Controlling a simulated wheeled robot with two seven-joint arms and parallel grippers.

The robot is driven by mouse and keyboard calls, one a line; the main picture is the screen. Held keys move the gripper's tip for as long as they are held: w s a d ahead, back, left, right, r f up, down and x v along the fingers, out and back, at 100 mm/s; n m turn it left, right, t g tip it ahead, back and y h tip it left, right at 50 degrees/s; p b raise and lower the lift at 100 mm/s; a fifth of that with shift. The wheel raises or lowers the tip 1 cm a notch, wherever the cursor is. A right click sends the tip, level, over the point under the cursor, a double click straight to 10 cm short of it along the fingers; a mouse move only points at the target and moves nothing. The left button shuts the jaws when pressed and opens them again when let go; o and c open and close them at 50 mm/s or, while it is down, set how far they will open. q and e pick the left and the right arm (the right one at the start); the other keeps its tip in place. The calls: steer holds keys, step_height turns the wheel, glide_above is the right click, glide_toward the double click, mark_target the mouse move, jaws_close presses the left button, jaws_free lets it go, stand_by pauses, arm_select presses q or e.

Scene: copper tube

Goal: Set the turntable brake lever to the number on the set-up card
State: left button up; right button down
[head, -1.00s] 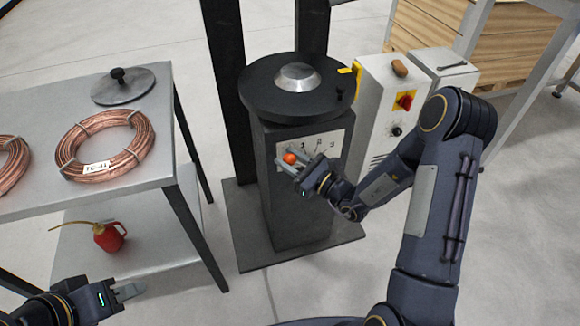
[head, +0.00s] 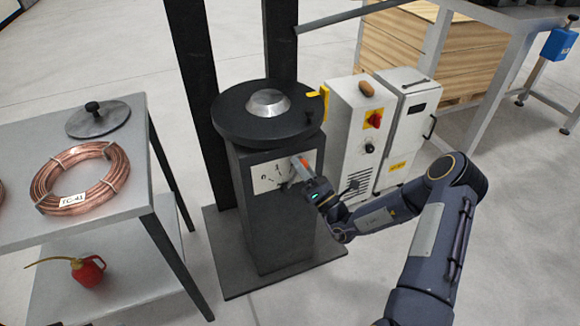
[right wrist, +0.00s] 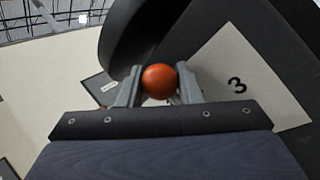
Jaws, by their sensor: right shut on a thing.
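The turntable (head: 237,120) is a black disc with a silver hub, on a dark pedestal. A pale number plate (head: 265,180) is on the pedestal's front. The brake lever's orange ball knob (head: 303,161) is at the plate's right upper side. My right gripper (head: 302,168) is shut on this knob; its fingers flank the knob (right wrist: 159,82) in the right wrist view. The gripper and arm hide part of the plate. My left gripper is out of view. I cannot make out a set-up card.
A grey control box (head: 350,130) with a red switch stands close right of the pedestal. A table (head: 125,190) at left holds a copper coil (head: 113,170) and a round lid (head: 98,120); a red oil can (head: 88,271) is on its lower shelf. Open floor lies in front.

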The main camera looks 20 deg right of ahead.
steer(key=d+m+h, duration=0.1)
steer(key=m, duration=0.1)
steer(key=d+f+m+t+h, duration=0.1)
steer(key=m+h, duration=0.1)
steer(key=d+m+t+h, duration=0.1)
steer(key=m, duration=0.1)
steer(key=shift+d+f, duration=0.25)
steer(key=shift+d, duration=0.05)
steer(key=shift+d+f+m+t+h, duration=0.1)
steer(key=shift+d+f+m+h, duration=0.25)
steer(key=shift+m+h, duration=0.45)
steer(key=shift+d+f+m+t+h, duration=0.1)
steer(key=shift+d+f+m+h, duration=0.25)
steer(key=shift+m+h, duration=0.45)
steer(key=shift+d+f+m+t+h, duration=0.1)
steer(key=shift+d+f+m+h, duration=0.25)
steer(key=shift+m, duration=0.65)
steer(key=c, duration=1.3)
jaws_free()
steer(key=shift+d, duration=0.1)
steer(key=shift+c, duration=0.2)
steer(key=shift+r, duration=0.1)
steer(key=v, duration=0.7)
steer(key=shift+s+f+p, duration=0.25)
steer(key=shift+s+p, duration=0.05)
steer(key=shift+p, duration=0.15)
